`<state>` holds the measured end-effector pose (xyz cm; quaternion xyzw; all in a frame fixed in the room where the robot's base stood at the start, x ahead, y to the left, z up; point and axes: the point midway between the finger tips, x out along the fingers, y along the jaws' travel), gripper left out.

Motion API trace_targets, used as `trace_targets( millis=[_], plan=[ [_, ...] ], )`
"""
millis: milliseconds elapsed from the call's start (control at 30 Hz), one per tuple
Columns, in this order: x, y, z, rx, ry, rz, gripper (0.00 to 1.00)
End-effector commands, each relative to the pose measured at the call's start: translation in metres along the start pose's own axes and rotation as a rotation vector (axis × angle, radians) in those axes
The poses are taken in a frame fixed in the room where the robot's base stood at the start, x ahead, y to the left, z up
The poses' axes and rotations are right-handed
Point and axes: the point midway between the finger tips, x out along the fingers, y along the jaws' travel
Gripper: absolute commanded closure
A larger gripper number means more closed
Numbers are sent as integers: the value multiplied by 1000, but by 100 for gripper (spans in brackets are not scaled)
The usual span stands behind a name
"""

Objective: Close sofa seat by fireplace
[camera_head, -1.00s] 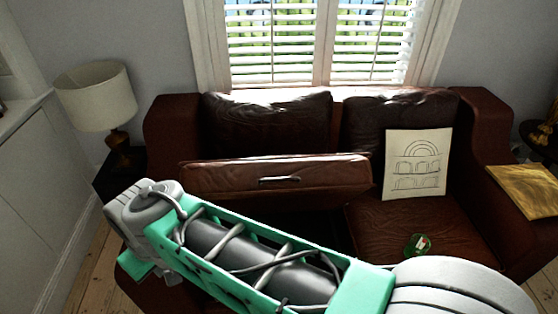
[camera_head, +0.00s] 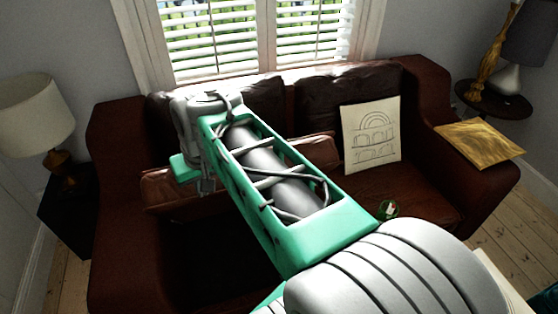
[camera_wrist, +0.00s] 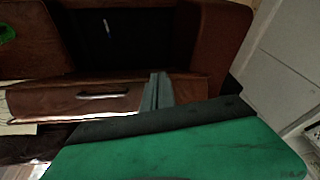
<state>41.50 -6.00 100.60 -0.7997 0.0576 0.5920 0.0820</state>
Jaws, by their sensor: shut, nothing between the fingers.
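A brown leather sofa (camera_head: 428,88) stands under the window. Its left seat (camera_head: 165,194) is raised like a lid, over a dark open space in the base. In the wrist view the raised seat (camera_wrist: 60,101) shows its front edge with a dark handle (camera_wrist: 103,95). My gripper (camera_head: 206,186) is in front of the raised seat, and my arm hides the seat's middle in the head view. In the wrist view my gripper (camera_wrist: 157,92) is shut and empty, at the seat's edge to the side of the handle. I cannot tell whether it touches.
A drawing on a cream board (camera_head: 371,136) leans on the right back cushion. Side tables with lamps (camera_head: 36,112) stand at both ends.

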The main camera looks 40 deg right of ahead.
Motion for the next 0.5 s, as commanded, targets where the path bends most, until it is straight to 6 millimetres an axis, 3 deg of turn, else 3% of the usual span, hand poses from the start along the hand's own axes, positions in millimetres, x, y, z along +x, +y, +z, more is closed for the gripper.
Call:
trace_targets(
  millis=[33, 100, 200, 300, 400, 500],
  plan=[
    [3, 32, -25, 83, 4, 9, 100],
    [-2, 78, -55, 178, 17, 20, 100],
    [-7, 147, -78, 296, 31, 43, 100],
    [-12, 201, -84, 376, 42, 65, 100],
    [-16, 231, -84, 418, 49, 80, 100],
    [-15, 240, -83, 430, 51, 84, 100]
  ],
)
